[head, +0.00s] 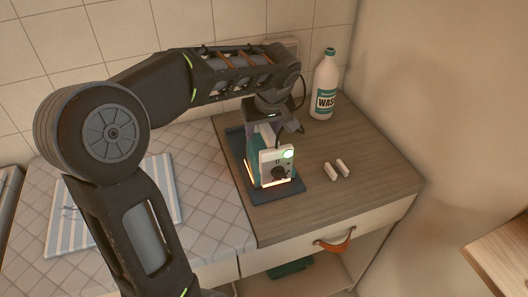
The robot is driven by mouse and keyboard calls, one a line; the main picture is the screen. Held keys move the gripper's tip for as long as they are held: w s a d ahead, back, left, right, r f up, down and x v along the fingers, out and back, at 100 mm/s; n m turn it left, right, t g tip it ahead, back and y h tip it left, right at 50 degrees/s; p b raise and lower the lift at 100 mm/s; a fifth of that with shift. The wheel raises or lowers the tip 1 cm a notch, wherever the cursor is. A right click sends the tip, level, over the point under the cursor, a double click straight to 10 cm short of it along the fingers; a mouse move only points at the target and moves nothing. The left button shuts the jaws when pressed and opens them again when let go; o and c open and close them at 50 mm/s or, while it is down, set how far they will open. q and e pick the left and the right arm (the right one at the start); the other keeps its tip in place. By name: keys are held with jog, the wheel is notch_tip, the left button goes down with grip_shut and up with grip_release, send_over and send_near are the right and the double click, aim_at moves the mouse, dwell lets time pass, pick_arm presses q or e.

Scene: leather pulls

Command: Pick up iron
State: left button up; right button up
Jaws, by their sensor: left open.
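The iron (278,167) looks white and teal, with a lit green light and a dark knob on the side facing me. It stands on a dark flat pad (285,193) on the wooden counter, with an orange glow along its lower edge. My left gripper (264,125) points down at the top of the iron, its fingers at or around the upper part. The fingertips are partly hidden, so I cannot tell whether they touch it. The gripper is open. My right gripper is not in view.
A white washing bottle (325,85) stands at the back of the wooden counter (360,200). Two small white pieces (336,169) lie right of the iron. A drawer with an orange leather pull (334,241) is below. A striped cloth (75,225) lies on the tiled top at left.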

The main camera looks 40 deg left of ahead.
pick_arm(q)
jog(key=shift+c, duration=0.5)
grip_shut()
dwell(0.4)
dwell(0.6)
jog(key=shift+r, duration=0.1)
dwell(0.3)
